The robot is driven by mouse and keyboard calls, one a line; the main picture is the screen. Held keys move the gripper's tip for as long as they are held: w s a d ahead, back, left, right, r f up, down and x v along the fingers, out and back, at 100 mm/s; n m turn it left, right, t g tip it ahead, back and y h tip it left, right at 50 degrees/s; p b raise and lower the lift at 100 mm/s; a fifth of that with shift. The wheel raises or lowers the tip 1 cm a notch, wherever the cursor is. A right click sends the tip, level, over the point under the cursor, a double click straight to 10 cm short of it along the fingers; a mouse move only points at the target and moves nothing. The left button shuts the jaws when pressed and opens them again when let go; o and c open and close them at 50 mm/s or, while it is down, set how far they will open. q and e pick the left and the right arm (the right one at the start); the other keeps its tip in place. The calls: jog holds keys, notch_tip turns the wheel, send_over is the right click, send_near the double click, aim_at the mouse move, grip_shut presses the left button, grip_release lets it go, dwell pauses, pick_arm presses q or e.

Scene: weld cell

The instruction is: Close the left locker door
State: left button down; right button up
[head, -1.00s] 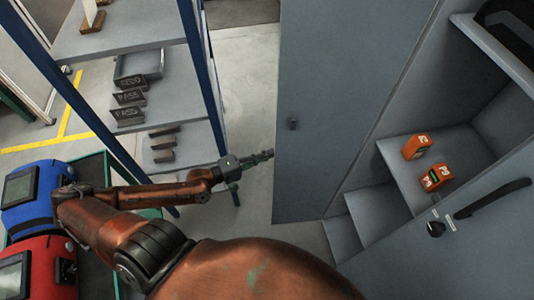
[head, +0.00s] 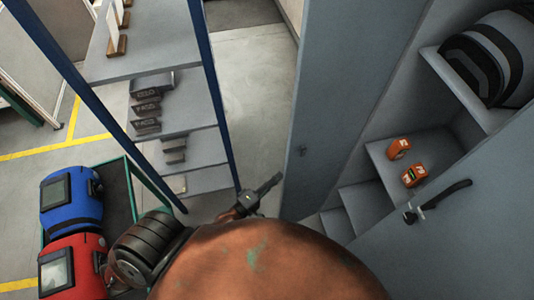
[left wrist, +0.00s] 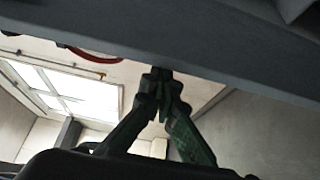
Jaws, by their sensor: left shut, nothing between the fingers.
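My left gripper (head: 274,181) is shut and empty just left of the door's lower free edge, pointing up and right. I cannot tell whether it touches the door. In the left wrist view its fingertips (left wrist: 163,82) are together below a grey bar-like edge. My arm hides part of the lower scene. My right gripper is not in view.
The right locker door (head: 460,220) with a black handle (head: 442,198) stands open. Orange boxes (head: 408,162) and a dark helmet (head: 487,58) are inside. A blue-posted rack (head: 217,85) stands left of my gripper. Blue (head: 72,200) and red (head: 70,262) welding helmets are lower left.

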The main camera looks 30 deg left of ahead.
pick_arm(q)
jog(key=s+d+n+y+p, duration=0.1)
jog(key=s+d+y+p, duration=0.1)
jog(key=d, duration=0.5)
jog(key=s+d+n+y+p, duration=0.1)
jog(key=s+d+y+p, duration=0.1)
jog(key=s+d, duration=0.2)
jog(key=d, duration=0.3)
jog(key=shift+s+d+n+t, duration=0.15)
jog(key=shift+d+n+t, duration=0.15)
jog(key=shift+d, duration=0.05)
jog(key=shift+a, duration=0.1)
